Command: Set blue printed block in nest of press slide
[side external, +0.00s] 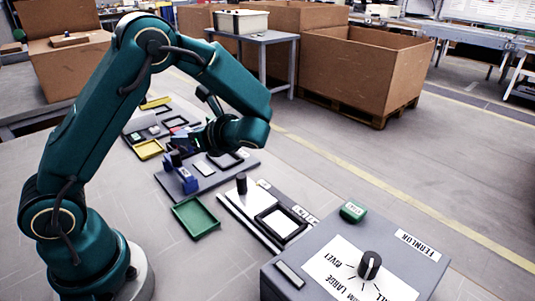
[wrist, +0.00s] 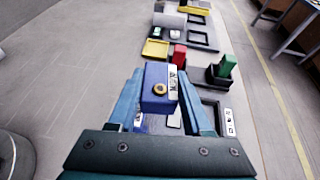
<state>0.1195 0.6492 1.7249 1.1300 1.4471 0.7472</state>
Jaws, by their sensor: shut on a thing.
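The blue printed block (wrist: 157,88) is between the two teal fingers of my gripper (wrist: 167,100) in the wrist view. It has a round brass-coloured spot on top and a white printed label on its right side. In the side external view my gripper (side external: 198,138) is above the row of fixtures, and the block is small and dark there. A black rectangular frame (wrist: 212,112) lies beyond my right finger, below the block. I cannot tell for certain which frame is the slide's nest.
A red block (wrist: 179,55) and a green block (wrist: 227,65) stand ahead. A blue upright part (side external: 187,180) stands on the grey plate. A green tray (side external: 195,217), a knobbed fixture (side external: 253,215) and a grey control box (side external: 350,262) are nearer the side camera.

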